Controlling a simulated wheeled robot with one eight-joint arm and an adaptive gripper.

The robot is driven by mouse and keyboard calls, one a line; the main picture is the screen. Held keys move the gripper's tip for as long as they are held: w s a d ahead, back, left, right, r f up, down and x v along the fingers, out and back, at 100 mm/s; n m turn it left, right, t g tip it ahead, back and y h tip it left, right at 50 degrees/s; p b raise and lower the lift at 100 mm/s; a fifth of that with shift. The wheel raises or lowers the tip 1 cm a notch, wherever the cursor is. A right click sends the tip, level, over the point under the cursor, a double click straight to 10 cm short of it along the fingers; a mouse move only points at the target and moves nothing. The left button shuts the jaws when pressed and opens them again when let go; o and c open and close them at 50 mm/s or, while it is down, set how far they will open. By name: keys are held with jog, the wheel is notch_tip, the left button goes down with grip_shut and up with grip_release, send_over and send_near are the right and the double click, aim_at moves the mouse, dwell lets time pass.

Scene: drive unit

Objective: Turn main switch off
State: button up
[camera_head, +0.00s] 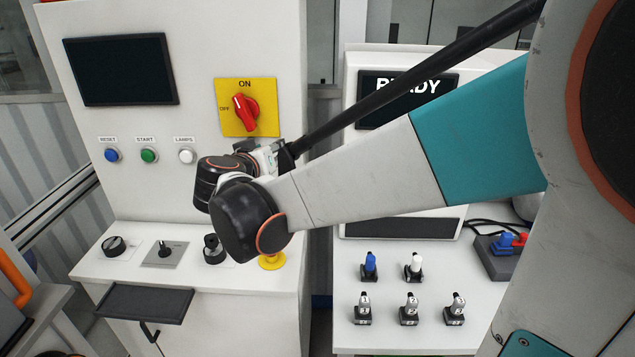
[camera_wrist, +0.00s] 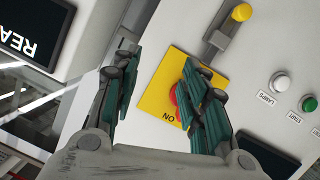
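The main switch is a red rotary knob (camera_head: 245,108) on a yellow plate (camera_head: 264,90) marked ON at the top and OFF at the left. Its grip runs mostly upright, with the upper end leaning slightly left, nearer ON than OFF. My gripper (camera_head: 262,155) is just below the plate in the head view, largely hidden by my arm. In the wrist view my gripper (camera_wrist: 160,62) has its two teal fingers spread apart. The red knob (camera_wrist: 174,101) shows between them, partly covered by the right finger. I cannot tell whether that finger touches it.
Reset, start and lamps buttons (camera_head: 148,155) and a dark screen (camera_head: 120,70) are left of the switch. A console with a READY display (camera_head: 379,85) and several small switches stands right.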

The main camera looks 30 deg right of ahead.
jog(key=s+f+n+g+y+b, duration=0.1)
jog(key=s+f+g+y+b, duration=0.1)
jog(key=s+f, duration=0.6)
jog(key=shift+s+n+g+y+b, duration=0.4)
jog(key=shift+s+y, duration=0.4)
jog(key=shift+s, duration=0.95)
